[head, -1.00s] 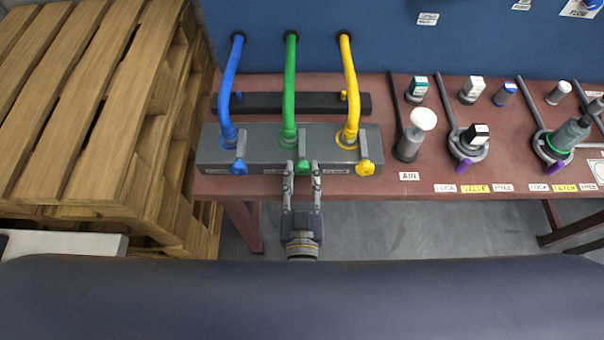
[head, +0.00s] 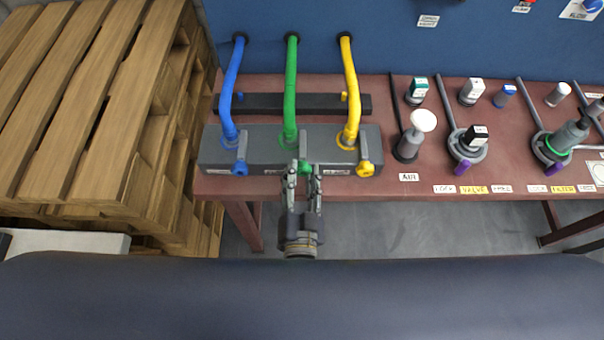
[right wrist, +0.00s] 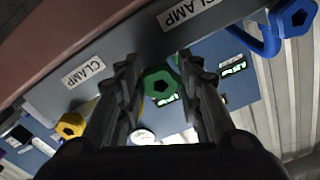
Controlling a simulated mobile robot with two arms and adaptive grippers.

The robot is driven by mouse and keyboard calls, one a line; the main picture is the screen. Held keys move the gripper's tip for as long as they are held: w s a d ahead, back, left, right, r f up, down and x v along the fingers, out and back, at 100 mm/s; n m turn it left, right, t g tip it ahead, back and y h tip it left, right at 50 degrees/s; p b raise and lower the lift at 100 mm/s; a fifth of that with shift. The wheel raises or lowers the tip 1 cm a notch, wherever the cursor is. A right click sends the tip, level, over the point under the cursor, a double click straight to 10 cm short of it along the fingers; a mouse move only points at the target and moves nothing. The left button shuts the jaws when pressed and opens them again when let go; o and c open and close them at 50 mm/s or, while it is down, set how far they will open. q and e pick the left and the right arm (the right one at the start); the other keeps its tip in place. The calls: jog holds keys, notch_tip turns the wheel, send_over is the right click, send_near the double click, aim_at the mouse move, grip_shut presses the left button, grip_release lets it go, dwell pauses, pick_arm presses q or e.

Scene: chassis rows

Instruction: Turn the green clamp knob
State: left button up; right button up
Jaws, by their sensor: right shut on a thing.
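The green clamp knob (head: 304,165) is on the front of the grey clamp block (head: 262,150), below the green hose (head: 290,90). My right gripper (head: 303,172) reaches it from the front, with one finger on each side, and partly hides it in the head view. In the right wrist view the green knob (right wrist: 160,82) shows between the two fingers of the gripper (right wrist: 158,72). The gripper is shut on the knob and looks rolled. My left gripper is in neither view.
The blue knob (head: 240,169) and yellow knob (head: 366,169) flank the green one on the same block. A capped grey cylinder (head: 408,145) and lever valves stand to the right on the red-brown bench (head: 425,185). Wooden pallets (head: 75,100) stand at left.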

jog(key=m, duration=0.4)
jog(key=shift+a+m, duration=0.1)
jog(key=shift+m, duration=0.2)
jog(key=m+b, duration=0.1)
jog(key=m, duration=0.3)
jog(key=shift+a+r, duration=0.1)
jog(key=shift+r, duration=0.05)
dwell(0.3)
jog(key=o, duration=1.1)
jog(key=shift+c, duration=0.2)
jog(key=s, duration=0.7)
jog(key=shift+s, duration=0.25)
